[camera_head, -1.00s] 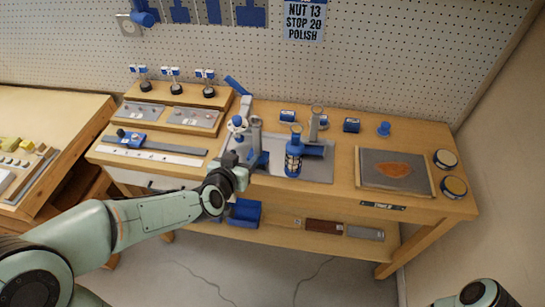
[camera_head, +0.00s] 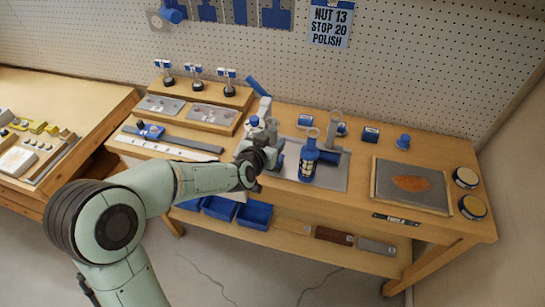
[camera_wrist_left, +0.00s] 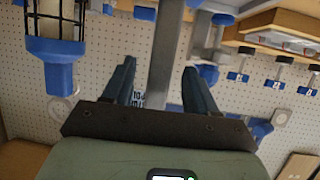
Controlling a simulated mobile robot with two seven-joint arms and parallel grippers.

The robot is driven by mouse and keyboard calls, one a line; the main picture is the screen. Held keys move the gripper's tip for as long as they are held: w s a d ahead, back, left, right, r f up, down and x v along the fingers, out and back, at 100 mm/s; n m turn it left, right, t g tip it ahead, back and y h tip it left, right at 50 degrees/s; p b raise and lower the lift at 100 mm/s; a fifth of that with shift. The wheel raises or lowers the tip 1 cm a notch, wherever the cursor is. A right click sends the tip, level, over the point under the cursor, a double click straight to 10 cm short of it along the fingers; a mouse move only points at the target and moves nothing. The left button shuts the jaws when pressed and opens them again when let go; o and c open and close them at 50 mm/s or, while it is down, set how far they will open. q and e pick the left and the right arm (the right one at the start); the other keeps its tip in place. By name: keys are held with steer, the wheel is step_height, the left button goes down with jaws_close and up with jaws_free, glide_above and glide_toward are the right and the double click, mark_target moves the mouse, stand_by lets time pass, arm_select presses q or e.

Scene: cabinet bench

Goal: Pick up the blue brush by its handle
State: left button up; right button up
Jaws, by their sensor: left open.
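I cannot single out a blue brush for certain. A small blue knob-shaped piece (camera_head: 403,141) stands upright at the back right of the bench; whether it is the brush is unclear. My left gripper (camera_head: 268,152) is over the middle of the bench, left of a blue caged, lantern-like object (camera_head: 308,166). In the wrist view, which looks upside down, the left gripper's (camera_wrist_left: 159,68) two fingers are apart. A grey post shows between them, and the caged object (camera_wrist_left: 56,48) is at the left. Nothing is seen held. My right gripper is out of view.
A grey machine with a blue lever (camera_head: 257,86) stands close behind the left gripper. A framed board with an orange patch (camera_head: 412,184) and two round tins (camera_head: 466,177) are at the right. Blue bins (camera_head: 255,214) sit on the lower shelf. A pegboard (camera_head: 415,60) stands behind.

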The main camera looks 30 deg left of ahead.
mark_target(272, 139)
arm_select(q)
steer(key=x, duration=0.4)
steer(key=shift+s, duration=0.1)
jaws_close()
steer(key=shift+r, duration=0.2)
